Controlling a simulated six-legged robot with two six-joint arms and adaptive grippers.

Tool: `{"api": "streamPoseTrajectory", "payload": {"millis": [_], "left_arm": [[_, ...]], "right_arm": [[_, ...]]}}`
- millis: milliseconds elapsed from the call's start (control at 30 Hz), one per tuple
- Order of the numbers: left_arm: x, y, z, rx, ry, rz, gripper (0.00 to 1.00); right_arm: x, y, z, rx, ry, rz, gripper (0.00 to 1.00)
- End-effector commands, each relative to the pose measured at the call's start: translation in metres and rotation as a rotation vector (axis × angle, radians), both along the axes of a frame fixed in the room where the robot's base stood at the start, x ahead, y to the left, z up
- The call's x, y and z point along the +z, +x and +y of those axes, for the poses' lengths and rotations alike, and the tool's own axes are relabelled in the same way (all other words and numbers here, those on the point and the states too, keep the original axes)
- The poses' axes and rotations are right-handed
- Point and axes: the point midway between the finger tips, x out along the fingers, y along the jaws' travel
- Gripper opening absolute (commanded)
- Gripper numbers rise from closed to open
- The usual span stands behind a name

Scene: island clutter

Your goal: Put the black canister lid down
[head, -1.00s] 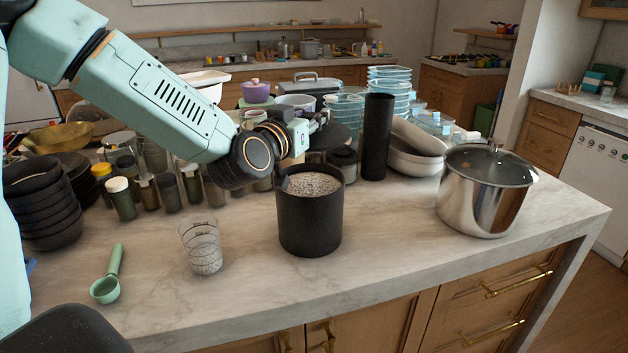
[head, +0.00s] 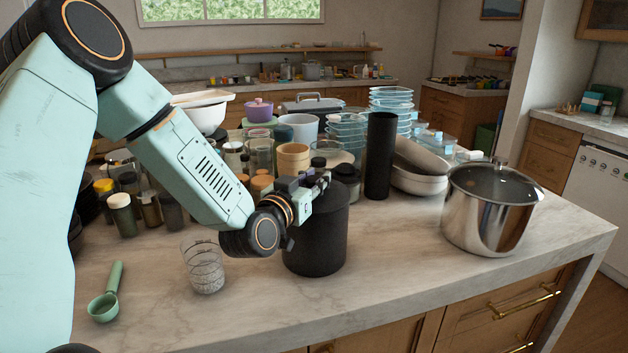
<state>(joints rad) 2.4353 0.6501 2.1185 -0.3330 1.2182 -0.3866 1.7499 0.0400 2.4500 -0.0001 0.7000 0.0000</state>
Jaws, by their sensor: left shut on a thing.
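The black canister (head: 316,238) stands upright on the marble counter, and its top now looks dark with no contents showing. My left gripper (head: 316,182) is at the canister's top, shut on the black canister lid, which is mostly hidden behind the gripper and hard to tell from the canister's dark body. The lid appears to be at the canister's mouth; I cannot tell whether it is fully seated. My right gripper is not in view.
A glass with grains (head: 205,268) and a green scoop (head: 105,300) are left of the canister. A tall black cylinder (head: 380,155) and steel pot (head: 490,210) are on the right. Jars crowd behind. The counter front (head: 390,265) is clear.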

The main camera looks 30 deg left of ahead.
Motion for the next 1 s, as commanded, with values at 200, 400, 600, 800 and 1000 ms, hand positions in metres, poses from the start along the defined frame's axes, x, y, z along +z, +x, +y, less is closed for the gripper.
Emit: {"api": "streamPoseTrajectory", "payload": {"millis": [200, 400, 600, 800, 1000], "left_arm": [[0.0, 0.0, 0.0, 0.0, -0.001, 0.0, 0.36], [0.0, 0.0, 0.0, 0.0, -0.001, 0.0, 0.52], [0.0, 0.0, 0.0, 0.0, -0.001, 0.0, 0.52], [-0.005, 0.0, 0.0, 0.0, -0.001, -0.001, 0.52], [-0.003, -0.027, -0.001, 0.003, -0.008, 0.0, 0.52]], "right_arm": [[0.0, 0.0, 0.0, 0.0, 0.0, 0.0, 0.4], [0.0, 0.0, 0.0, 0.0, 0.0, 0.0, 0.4], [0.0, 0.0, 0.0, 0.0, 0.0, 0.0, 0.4], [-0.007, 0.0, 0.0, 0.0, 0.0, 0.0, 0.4], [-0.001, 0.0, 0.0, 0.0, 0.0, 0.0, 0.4]]}}
